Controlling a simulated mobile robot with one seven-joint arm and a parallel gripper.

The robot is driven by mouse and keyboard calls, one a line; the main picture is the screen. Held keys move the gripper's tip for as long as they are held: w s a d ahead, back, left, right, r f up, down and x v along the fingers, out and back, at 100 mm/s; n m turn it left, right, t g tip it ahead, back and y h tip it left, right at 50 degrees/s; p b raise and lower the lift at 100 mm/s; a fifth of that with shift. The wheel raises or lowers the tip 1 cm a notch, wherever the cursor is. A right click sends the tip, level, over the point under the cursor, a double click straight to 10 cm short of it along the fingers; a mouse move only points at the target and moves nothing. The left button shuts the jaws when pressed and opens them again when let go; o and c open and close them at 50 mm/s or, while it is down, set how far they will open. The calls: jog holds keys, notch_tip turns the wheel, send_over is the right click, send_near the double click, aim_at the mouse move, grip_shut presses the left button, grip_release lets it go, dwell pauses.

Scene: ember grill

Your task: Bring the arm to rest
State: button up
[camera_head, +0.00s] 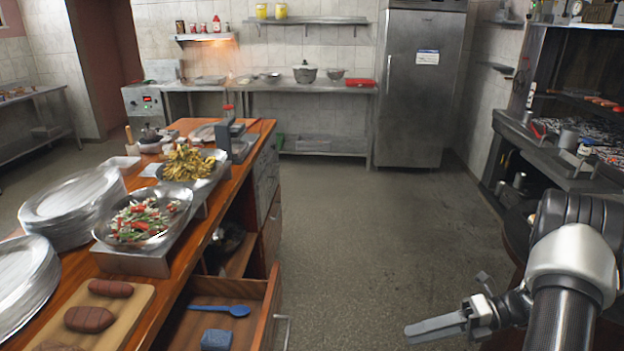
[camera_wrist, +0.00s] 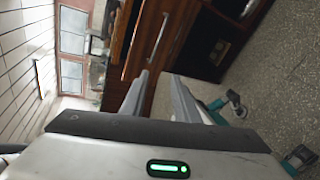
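My arm (camera_head: 572,265) reaches in from the lower right in the head view. My gripper (camera_head: 445,322) is over the floor, to the right of the wooden counter and apart from it. In the wrist view, the two fingers of my gripper (camera_wrist: 158,88) stand apart with nothing held between them. The wrist view is tilted on its side and looks past the fingers at wooden cabinet fronts and the floor.
An open drawer (camera_head: 272,318) with a blue spoon (camera_head: 220,310) and a blue sponge (camera_head: 216,340) juts from the wooden counter (camera_head: 225,185). The grill station (camera_head: 560,170) stands at right. A steel fridge (camera_head: 412,95) stands behind. The floor (camera_head: 350,220) between is clear.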

jog(key=s+a+r+n+h+p, duration=0.2)
jog(key=a+r+n+h, duration=0.1)
jog(key=r+n, duration=0.3)
jog(key=s+a+r+n+g+h+p, duration=0.1)
jog(key=a+r+n+h, duration=0.1)
jog(key=r+n, duration=0.5)
jog(key=s+a+r+n+h+p, duration=0.2)
jog(key=a+r+n+h, duration=0.1)
jog(key=r, duration=0.6)
jog(key=s+a+r+n+t+h+p, duration=0.1)
jog(key=s+r+n+t+h+p, duration=0.1)
jog(key=s+r+n, duration=0.3)
jog(key=s+r+n+t+h+p, duration=0.3)
jog(key=s+r+n+t+h, duration=0.1)
jog(key=r+n, duration=0.6)
jog(key=n, duration=0.2)
jog(key=shift+s+a+r+n+t+p, duration=0.3)
jog(key=shift+s+a+r+t+p, duration=0.05)
jog(key=shift+s+a+t, duration=0.05)
jog(key=shift+a, duration=0.1)
